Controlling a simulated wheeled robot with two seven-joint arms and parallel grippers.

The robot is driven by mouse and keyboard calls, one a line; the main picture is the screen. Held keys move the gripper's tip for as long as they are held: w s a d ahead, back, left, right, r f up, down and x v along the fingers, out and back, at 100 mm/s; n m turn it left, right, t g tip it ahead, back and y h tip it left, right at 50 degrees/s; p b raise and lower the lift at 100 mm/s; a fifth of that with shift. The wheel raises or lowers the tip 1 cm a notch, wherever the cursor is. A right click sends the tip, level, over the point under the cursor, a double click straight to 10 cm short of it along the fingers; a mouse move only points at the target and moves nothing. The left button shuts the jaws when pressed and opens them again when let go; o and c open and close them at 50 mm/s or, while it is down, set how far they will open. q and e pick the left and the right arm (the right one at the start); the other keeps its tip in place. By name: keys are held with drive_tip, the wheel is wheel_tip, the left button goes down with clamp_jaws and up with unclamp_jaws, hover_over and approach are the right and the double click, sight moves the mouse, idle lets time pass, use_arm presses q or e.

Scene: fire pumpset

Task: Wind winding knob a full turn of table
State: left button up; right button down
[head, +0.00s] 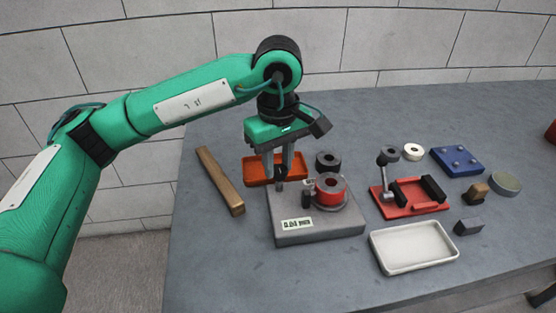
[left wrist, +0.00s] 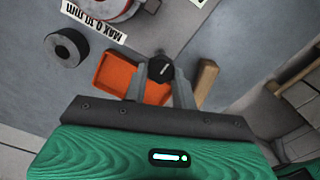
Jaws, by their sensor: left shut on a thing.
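The winding knob (left wrist: 160,68) is a small black many-sided knob with a pale mark on its top. It sits between the two grey fingers of my left gripper (head: 282,177), which points straight down and is shut on it. In the head view the knob (head: 281,171) shows dark between the fingers, at the back left of a grey base block (head: 318,226). The base carries a red ring-shaped part (head: 330,187) and a "0.10 mm" label. The joint between knob and base is mostly hidden. My right gripper is not in view.
An orange tray (head: 259,169) lies behind the fingers and a wooden bar (head: 220,181) to the left. A black ring (head: 327,161) stands behind the base. A red fixture (head: 411,203), white tray (head: 413,247) and blue plate (head: 457,161) lie to the right.

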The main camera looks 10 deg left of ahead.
sight(278, 167)
use_arm(q)
drive_tip(key=o, duration=1)
wheel_tip(278, 167, up, 14)
drive_tip(key=p, duration=0.1)
drive_tip(key=shift+p, duration=0.4)
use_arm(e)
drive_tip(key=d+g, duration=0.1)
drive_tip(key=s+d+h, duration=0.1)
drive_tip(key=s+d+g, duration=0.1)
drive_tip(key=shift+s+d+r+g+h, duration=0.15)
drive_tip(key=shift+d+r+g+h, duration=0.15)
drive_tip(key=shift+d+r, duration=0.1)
use_arm(q)
drive_tip(key=shift+f, duration=0.15)
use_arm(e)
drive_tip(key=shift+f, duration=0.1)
